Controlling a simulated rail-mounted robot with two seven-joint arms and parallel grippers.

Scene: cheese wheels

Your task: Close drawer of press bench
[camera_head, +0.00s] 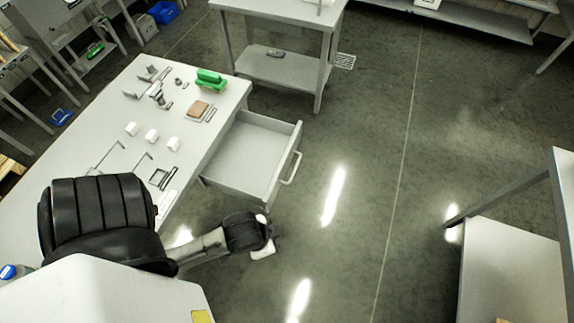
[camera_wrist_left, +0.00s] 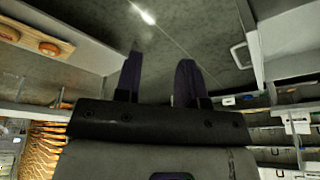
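The press bench (camera_head: 125,90) stands at the left with a pale top. Its drawer (camera_head: 240,160) is pulled out to the right and looks empty inside. A bar handle (camera_head: 291,168) is on its outer front. My left gripper (camera_head: 265,246) is low beyond the bench's edge, nearer than the drawer and apart from it. In the left wrist view its two dark fingers (camera_wrist_left: 158,80) stand apart with nothing between them. A pale loop like a handle (camera_wrist_left: 240,55) shows right of them; I cannot tell if it is the drawer's. My right gripper is not in view.
White cylinders (camera_head: 151,136), a green object (camera_head: 210,79) and a brown block (camera_head: 199,108) stand on the bench. Another table (camera_head: 280,12) stands behind the drawer. A low grey shelf (camera_head: 515,270) is at the right. The floor (camera_head: 380,180) between is clear.

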